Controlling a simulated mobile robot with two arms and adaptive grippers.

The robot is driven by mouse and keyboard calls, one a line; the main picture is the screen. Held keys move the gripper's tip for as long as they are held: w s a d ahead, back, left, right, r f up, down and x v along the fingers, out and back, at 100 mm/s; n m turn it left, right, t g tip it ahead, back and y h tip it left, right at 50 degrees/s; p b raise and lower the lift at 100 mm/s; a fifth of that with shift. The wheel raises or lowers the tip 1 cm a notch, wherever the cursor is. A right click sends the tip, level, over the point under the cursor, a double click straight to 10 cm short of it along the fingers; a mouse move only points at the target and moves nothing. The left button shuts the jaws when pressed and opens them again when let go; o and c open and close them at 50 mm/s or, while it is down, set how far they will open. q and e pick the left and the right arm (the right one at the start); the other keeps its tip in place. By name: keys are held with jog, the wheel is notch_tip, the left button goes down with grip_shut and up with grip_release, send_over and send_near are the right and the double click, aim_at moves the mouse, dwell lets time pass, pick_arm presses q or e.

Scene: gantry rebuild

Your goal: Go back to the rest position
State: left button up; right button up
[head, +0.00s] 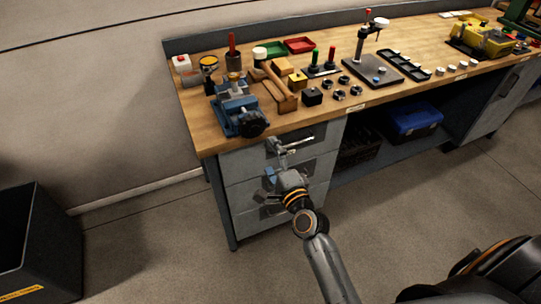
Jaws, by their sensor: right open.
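My right gripper (276,168) is in front of the drawer cabinet (250,190) under the left end of the workbench. Its jaws are open, and I see nothing held between them. The fingers are close to the upper drawer's handle (296,145) in the picture; I cannot tell whether they touch it. The gripper and wrist hide parts of the middle and lower drawers. My right arm (328,268) reaches up from the bottom edge of the head view. My left gripper is not in view.
The wooden workbench top (205,135) carries a blue vise (238,108), a black stand (372,70), a yellow machine (482,40) and small parts. A blue toolbox (412,120) sits on the lower shelf. A black bin (38,240) stands at left. The floor between is clear.

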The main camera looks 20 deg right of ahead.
dwell(0.4)
jog(key=s+a+f+n+g, duration=0.1)
jog(key=s+f+n+g, duration=0.3)
jog(key=f, duration=0.8)
jog(key=s+a+f+n+g+y, duration=0.1)
jog(key=s+a+f+n+g, duration=0.15)
jog(key=s+f, duration=0.65)
jog(key=s+f+n+g, duration=0.3)
jog(key=f+n, duration=0.2)
jog(key=f, duration=0.9)
jog(key=s+d+f+n+g, duration=0.2)
jog(key=s+f, duration=0.3)
jog(key=s, duration=0.5)
jog(key=s+d+f+n+g+h, duration=0.1)
jog(key=s+d+f+n+g, duration=0.1)
jog(key=s+f, duration=0.4)
jog(key=s+d+f+n+g, duration=0.2)
jog(key=s+f+n, duration=0.3)
jog(key=s, duration=1)
jog(key=shift+s+d+f+n+g+h, duration=0.3)
jog(key=shift+d+f+n+g, duration=0.1)
jog(key=shift+g, duration=0.35)
